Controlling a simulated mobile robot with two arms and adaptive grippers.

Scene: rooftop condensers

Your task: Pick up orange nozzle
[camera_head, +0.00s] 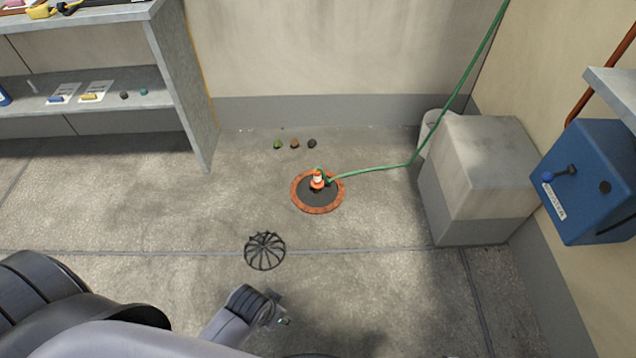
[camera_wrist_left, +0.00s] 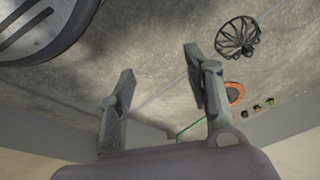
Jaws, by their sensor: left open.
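The orange nozzle (camera_head: 317,180), with a white band, stands on a round dark drain disc with an orange-brown rim (camera_head: 301,201). A green hose (camera_head: 375,167) runs from it to the right and up the wall. My left gripper (camera_head: 278,311) is low in the head view, nearer than the nozzle and apart from it. The left wrist view shows its two fingers (camera_wrist_left: 158,82) spread, with nothing between them. There the orange rim (camera_wrist_left: 236,92) shows beside the right finger; I cannot make out the nozzle. My right gripper is not in view.
A black wire dome (camera_head: 264,251) lies on the floor between my left gripper and the disc. Several small lumps (camera_head: 294,144) lie behind the disc. The floor around the disc is mostly clear.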

